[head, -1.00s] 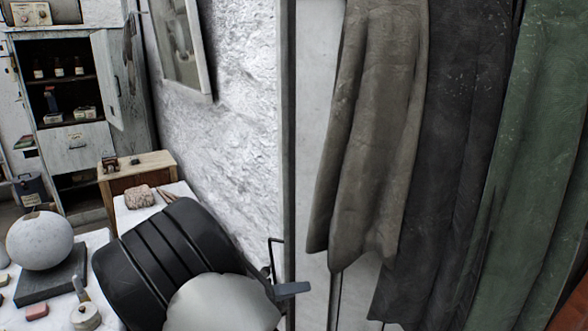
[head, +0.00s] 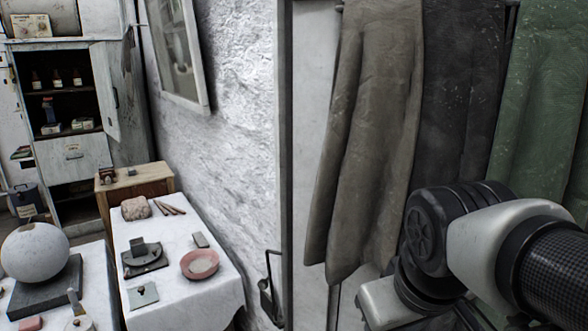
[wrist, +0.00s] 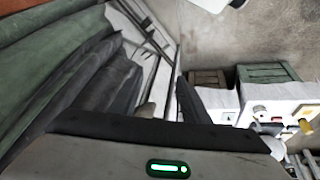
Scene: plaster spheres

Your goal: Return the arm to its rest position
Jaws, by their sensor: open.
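My arm (head: 480,245) is raised at the lower right of the head view, bent in front of the hanging cloths. My gripper is out of sight in the head view. In the wrist view my gripper (wrist: 168,102) shows at the lower middle, open, with nothing visible between its fingers. It is clear of the tables.
Brown (head: 365,130), dark (head: 462,110) and green (head: 545,110) cloths hang behind my arm. At left, a plaster sphere (head: 35,252) sits on a dark slab. A white-covered table (head: 205,290) holds a pink dish (head: 200,264). A cabinet (head: 75,155) stands behind.

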